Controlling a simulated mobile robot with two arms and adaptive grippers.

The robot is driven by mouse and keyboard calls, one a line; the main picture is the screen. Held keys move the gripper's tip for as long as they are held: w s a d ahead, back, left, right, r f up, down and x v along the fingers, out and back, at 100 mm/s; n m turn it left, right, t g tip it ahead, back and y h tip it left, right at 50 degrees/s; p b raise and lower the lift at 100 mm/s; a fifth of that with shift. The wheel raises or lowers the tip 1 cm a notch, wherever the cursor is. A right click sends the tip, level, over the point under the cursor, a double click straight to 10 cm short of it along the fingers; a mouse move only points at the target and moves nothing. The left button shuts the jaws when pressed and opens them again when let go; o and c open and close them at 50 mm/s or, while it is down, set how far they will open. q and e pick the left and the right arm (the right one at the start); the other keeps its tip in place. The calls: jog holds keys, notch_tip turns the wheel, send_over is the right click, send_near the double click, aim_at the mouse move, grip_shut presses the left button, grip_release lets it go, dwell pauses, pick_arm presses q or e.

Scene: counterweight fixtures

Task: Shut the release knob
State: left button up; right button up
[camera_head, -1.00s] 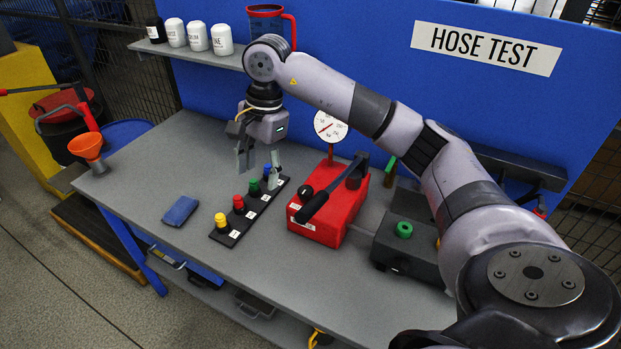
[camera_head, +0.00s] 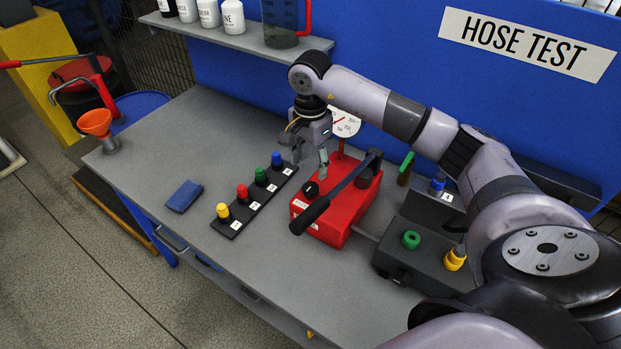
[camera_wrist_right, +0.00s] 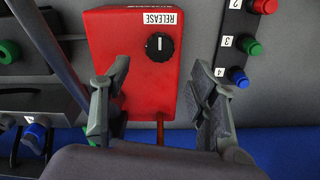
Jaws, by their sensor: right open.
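The release knob (camera_head: 310,189) is a round black knob on the top of the red pump box (camera_head: 328,226), near its left end. In the right wrist view the knob (camera_wrist_right: 159,46) shows a white line mark, beside a white RELEASE label (camera_wrist_right: 158,19). My right gripper (camera_head: 310,162) hovers above the far side of the box, its fingers apart and empty. In the wrist view the knob lies beyond and between the open fingers (camera_wrist_right: 160,95), with no contact visible. My left gripper is not in view.
A black pump lever (camera_head: 338,192) slants over the red box. A black strip (camera_head: 254,204) with several numbered coloured plugs lies to the left. A gauge (camera_head: 345,123) stands behind the box. A dark fixture with a green ring (camera_head: 411,240) is at right. The table's left part is mostly clear.

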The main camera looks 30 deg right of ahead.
aim_at(310, 187)
notch_tip(310, 187, down, 7)
jog(key=shift+a+r+p, duration=0.1)
jog(key=shift+p, duration=0.9)
jog(key=shift+f, duration=0.45)
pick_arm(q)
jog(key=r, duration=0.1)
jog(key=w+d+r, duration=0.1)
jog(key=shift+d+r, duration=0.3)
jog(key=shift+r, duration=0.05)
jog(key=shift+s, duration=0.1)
pick_arm(e)
jog(key=c, duration=1.2)
jog(key=shift+o, duration=0.2)
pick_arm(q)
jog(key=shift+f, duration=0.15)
